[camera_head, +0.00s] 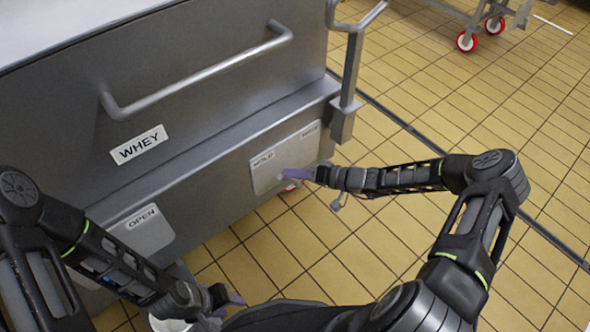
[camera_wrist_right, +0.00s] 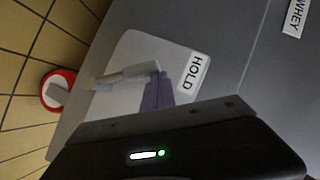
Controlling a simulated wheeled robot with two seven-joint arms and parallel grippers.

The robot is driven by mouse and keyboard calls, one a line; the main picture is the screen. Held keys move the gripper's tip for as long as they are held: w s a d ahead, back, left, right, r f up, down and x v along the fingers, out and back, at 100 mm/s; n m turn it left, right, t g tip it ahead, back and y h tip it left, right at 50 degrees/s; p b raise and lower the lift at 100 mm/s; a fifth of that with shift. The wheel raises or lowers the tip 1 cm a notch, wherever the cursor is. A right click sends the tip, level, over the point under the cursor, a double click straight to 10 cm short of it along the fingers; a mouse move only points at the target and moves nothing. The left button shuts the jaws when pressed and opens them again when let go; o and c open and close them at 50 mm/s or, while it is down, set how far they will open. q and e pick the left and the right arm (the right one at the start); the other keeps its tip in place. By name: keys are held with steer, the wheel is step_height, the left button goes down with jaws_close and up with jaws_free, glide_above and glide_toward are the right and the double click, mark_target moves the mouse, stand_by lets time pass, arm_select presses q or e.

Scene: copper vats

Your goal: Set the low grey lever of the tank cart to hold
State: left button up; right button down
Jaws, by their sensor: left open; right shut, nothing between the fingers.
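The tank cart (camera_head: 215,110) is a grey metal cart marked WHEY. Low on its side is a pale plate (camera_head: 290,148), with a HOLD label at its left and a second, unreadable label at its right. In the right wrist view the grey lever (camera_wrist_right: 125,76) lies across this plate, one end towards the HOLD label (camera_wrist_right: 194,73). My right gripper (camera_wrist_right: 157,93) is shut and empty, its purple fingertips close beside that end; contact cannot be told. In the head view my right gripper (camera_head: 296,173) largely hides the lever. My left gripper (camera_head: 232,299) is open, low in front of the cart.
Another plate marked OPEN (camera_head: 142,228) is at the cart's lower left. A long handle rail (camera_head: 200,76) runs along its side. A red-rimmed caster (camera_wrist_right: 58,90) is below the lever plate. Tiled floor (camera_head: 440,80) is clear to the right; another wheeled frame (camera_head: 480,20) stands behind.

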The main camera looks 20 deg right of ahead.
steer(key=shift+s+a+f, duration=0.1)
steer(key=shift+s+a, duration=0.1)
steer(key=shift+a, duration=0.15)
stand_by(0.3)
arm_select(q)
steer(key=s+r+p, duration=0.1)
steer(key=d+r+p, duration=0.1)
steer(key=shift+s+d+r+p, duration=0.15)
steer(key=shift+s+r+p, duration=0.15)
steer(key=shift+s, duration=0.1)
arm_select(e)
steer(key=s+d+r, duration=0.5)
steer(key=d+r, duration=0.2)
steer(key=d, duration=0.3)
steer(key=shift+s, duration=0.35)
steer(key=shift+m, duration=0.3)
